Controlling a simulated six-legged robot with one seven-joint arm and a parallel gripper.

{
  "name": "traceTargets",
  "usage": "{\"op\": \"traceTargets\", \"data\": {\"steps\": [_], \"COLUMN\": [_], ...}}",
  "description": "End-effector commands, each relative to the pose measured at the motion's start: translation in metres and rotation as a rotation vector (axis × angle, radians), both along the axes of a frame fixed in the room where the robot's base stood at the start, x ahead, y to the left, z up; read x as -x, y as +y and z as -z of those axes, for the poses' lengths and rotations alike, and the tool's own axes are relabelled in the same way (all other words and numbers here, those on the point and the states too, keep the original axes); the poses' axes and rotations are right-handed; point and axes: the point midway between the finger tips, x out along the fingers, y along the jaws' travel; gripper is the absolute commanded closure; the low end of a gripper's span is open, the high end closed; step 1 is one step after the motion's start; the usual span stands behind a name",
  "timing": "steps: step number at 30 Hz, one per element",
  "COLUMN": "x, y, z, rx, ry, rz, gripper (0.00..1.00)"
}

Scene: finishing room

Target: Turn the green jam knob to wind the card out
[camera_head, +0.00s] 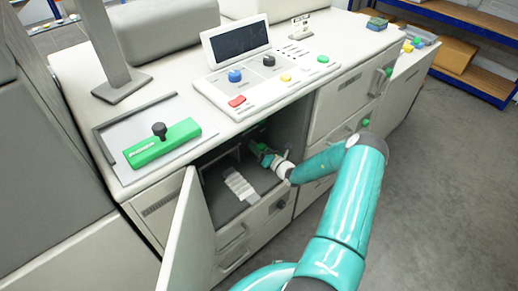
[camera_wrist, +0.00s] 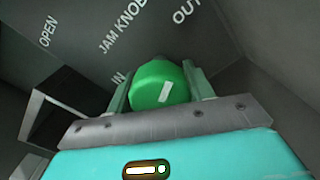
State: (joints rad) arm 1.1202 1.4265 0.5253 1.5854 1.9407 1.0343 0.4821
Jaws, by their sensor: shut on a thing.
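The green jam knob (camera_wrist: 160,78) sits between the two fingers of my gripper (camera_wrist: 158,88) in the wrist view, with a white mark across its face. The fingers touch it on both sides. The panel behind it reads "JAM KNOB", with "IN" on the left and "OUT" on the right. In the head view my gripper (camera_head: 266,156) reaches into the open compartment below the console. I cannot clearly tell the knob from the fingers there. A pale striped piece (camera_head: 240,186) lies on the compartment floor; I cannot tell whether it is the card.
The compartment door (camera_head: 186,232) stands open at the left. The control panel (camera_head: 265,75) is above, with coloured buttons. In the wrist view a pale-framed opening (camera_wrist: 40,105) is left of the knob.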

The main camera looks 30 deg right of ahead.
Motion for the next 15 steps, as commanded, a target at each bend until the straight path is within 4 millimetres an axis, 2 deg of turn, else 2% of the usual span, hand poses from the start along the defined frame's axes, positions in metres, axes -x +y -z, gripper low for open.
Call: {"op": "traceTargets", "data": {"steps": [1, 3, 4, 15], "x": [-0.0009, -0.0008, -0.0007, 0.005], "y": [0.0003, 0.0003, 0.0003, -0.0011], "z": [-0.0008, -0.0007, -0.0007, 0.0], "rx": [-0.001, 0.0, 0.0, 0.0], "ry": [-0.002, -0.001, -0.001, 0.0], "rz": [0.0, 0.0, 0.0, 0.001], "gripper": [0.44, 0.3, 0.27, 0.27]}}
